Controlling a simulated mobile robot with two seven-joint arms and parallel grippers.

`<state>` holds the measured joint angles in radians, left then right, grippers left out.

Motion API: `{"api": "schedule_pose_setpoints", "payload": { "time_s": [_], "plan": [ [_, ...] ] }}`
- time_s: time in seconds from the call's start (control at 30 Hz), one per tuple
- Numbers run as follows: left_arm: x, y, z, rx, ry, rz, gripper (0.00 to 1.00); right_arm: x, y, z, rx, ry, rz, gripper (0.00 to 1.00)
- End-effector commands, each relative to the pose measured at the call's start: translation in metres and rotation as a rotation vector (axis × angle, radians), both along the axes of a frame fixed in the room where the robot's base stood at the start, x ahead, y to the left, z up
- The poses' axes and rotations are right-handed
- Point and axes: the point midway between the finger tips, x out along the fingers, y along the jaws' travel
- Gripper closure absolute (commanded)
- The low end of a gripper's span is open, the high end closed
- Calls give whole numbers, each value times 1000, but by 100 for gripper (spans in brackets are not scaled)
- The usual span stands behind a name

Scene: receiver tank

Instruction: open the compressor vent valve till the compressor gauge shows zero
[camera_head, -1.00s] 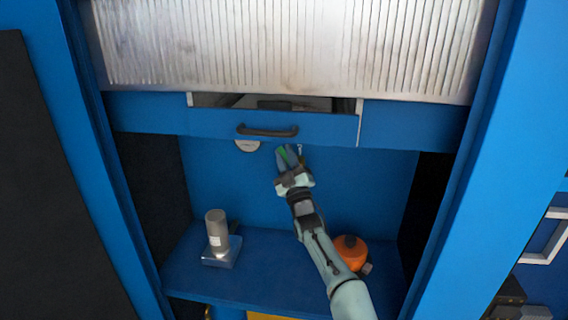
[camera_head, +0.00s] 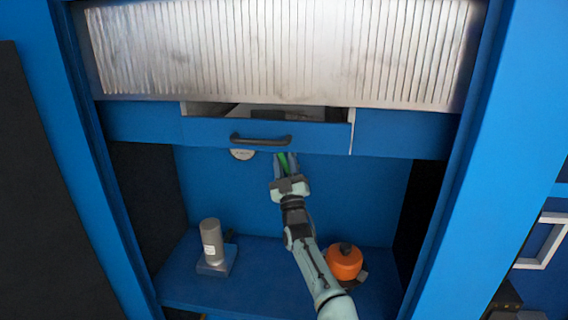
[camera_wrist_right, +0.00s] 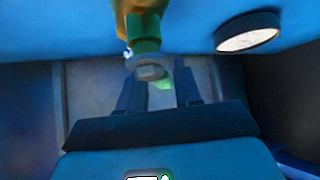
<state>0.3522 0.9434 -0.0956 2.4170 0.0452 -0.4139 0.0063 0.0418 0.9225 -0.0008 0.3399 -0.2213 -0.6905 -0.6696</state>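The compressor vent valve, which I take to be the brass and green fitting (camera_wrist_right: 146,40), hangs down at the top of the right wrist view, with a grey end piece below it. A bit of green (camera_head: 283,160) shows at my right gripper (camera_head: 285,163) in the head view. A round white-faced gauge (camera_wrist_right: 248,38) is right of the fitting; in the head view its edge (camera_head: 243,154) shows under the drawer. Its reading is not legible. My right gripper's fingers (camera_wrist_right: 160,88) are apart, around or just below the fitting's lower end; contact is unclear. My left gripper is out of view.
A blue drawer front with a black handle (camera_head: 260,140) is just above my right gripper. A ribbed metal panel (camera_head: 280,50) is higher up. A grey cylinder (camera_head: 211,238) and an orange round object (camera_head: 344,262) stand on the blue shelf (camera_head: 262,262) below.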

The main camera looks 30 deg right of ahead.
Motion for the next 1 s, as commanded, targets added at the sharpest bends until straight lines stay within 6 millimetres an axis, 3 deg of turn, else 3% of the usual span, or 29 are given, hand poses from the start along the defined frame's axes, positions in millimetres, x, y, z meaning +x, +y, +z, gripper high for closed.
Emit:
{"api": "schedule_pose_setpoints", "payload": {
  "time_s": [0.57, 1.0],
  "plan": [
    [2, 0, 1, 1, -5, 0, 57, -1, 1, -6, 1, 8, 4, 56],
    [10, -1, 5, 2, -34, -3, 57, -24, 7, -25, 0, 8, 3, 56]
  ]
}}
